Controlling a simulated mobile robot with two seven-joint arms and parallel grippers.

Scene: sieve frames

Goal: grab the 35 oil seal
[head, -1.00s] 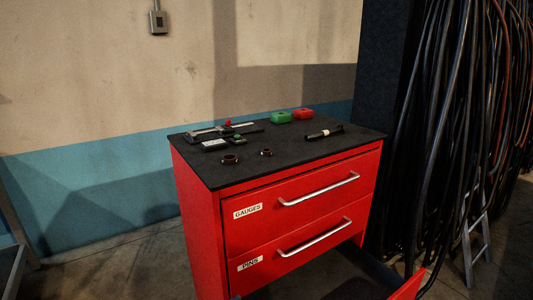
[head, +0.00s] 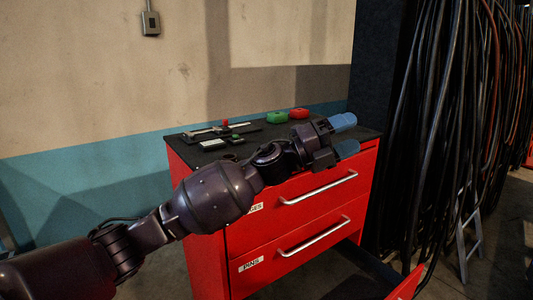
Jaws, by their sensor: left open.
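One dark brown ring (head: 229,157), seal-like, lies on the black top of the red cabinet, partly hidden by my left arm. A second, smaller ring is hidden behind the arm now. No size marking can be read, so I cannot tell which is the 35 oil seal. My left gripper (head: 345,135), with blue fingertips, is open and empty over the right front part of the cabinet top, to the right of the rings. My right gripper is not in view.
The red cabinet (head: 330,211) has drawers labelled gauges and pins, and a lower drawer stands open. Cables hang at right.

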